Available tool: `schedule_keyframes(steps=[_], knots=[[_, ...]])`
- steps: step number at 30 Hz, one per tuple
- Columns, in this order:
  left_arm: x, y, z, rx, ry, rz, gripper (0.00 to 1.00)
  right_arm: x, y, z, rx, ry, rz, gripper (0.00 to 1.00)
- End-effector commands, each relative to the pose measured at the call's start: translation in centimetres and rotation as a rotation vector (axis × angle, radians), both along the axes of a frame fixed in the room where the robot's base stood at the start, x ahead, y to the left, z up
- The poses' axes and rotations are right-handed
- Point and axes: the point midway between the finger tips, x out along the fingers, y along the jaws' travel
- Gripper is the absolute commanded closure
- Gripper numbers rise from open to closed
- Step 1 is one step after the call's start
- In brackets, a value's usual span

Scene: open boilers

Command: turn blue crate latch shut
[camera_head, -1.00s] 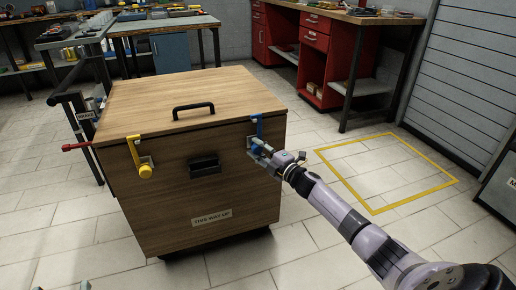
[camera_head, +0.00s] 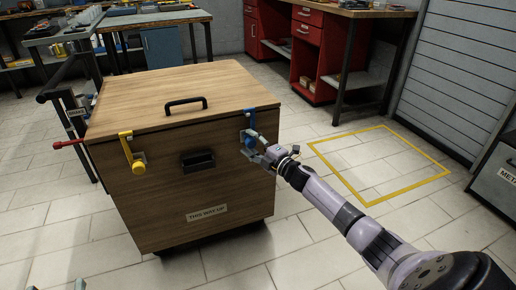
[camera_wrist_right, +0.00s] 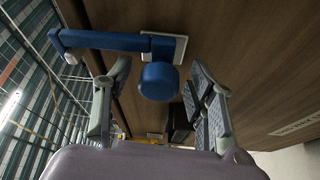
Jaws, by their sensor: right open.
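The blue latch (camera_head: 248,121) is on the crate's front face near the top right corner, its bar standing upright to the lid edge. Its round blue knob (camera_head: 250,142) shows clear. In the right wrist view the knob (camera_wrist_right: 159,82) lies between the spread fingers, with a gap on each side; the blue bar (camera_wrist_right: 95,40) runs left from its pale plate. My right gripper (camera_head: 258,156) is open and empty, just below and right of the knob. A small grey piece at the bottom left edge of the head view may be my left gripper (camera_head: 80,285); its fingers cannot be made out.
The wooden crate (camera_head: 160,205) has a closed lid with a black handle (camera_head: 186,103). A yellow latch (camera_head: 132,153) stands upright on its front left; a red latch (camera_head: 68,145) sticks out at the left side. Clear floor with a yellow outline (camera_head: 385,203) lies right.

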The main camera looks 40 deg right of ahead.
Motion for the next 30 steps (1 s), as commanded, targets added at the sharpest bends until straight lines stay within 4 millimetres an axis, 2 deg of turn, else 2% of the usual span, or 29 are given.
schedule_keyframes(steps=[5,12,18,24,30], knots=[[0.0,0.0,0.0,0.000,-0.001,0.000,0.48,-2.1,-0.4,-0.3,-0.003,0.004,-0.001,0.49],[0.0,0.0,0.1,0.000,-0.002,0.000,0.48,-6.7,-1.0,-0.7,-0.003,0.005,0.001,0.49],[0.0,0.0,0.1,0.000,-0.002,0.000,0.48,-9.8,-1.5,-0.8,-0.001,0.004,0.001,0.49],[0.0,0.0,0.1,0.000,-0.002,0.000,0.48,-11.4,-1.7,-0.8,0.000,0.002,0.000,0.49],[0.0,0.0,0.1,0.000,-0.002,0.000,0.48,-11.7,-1.8,-0.8,-0.001,0.001,0.001,0.49]])
